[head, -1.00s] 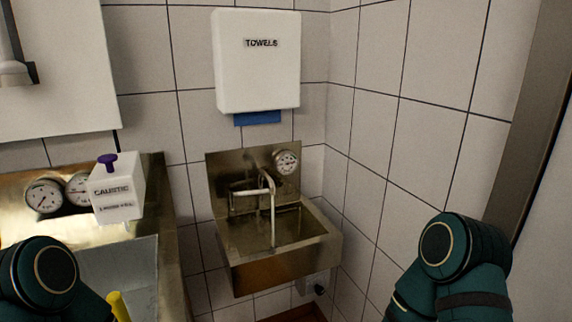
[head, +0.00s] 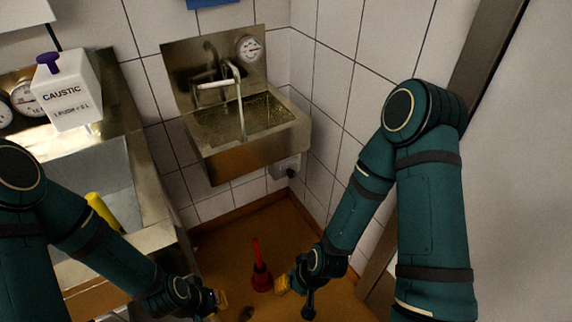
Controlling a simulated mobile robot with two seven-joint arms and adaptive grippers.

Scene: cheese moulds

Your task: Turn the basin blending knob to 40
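The small metal basin (head: 245,158) hangs on the tiled wall, with a bent tap over it. A round dial gauge (head: 249,48) sits on its back plate; its reading is too small to make out. Under the basin's right side is a grey box (head: 283,168) with a small dark knob (head: 291,172); its setting cannot be read. My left gripper (head: 220,300) is low at the bottom, left of and well below the basin. My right gripper (head: 281,285) is low over the floor, below the knob and apart from it. Both fingertips are too small to judge.
A larger metal sink (head: 150,215) stands at left, with gauges and a white caustic dispenser (head: 68,92). A yellow object (head: 100,212) is in it. A red plunger-like object (head: 261,275) stands on the brown floor near my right gripper. The right wall is close to the basin.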

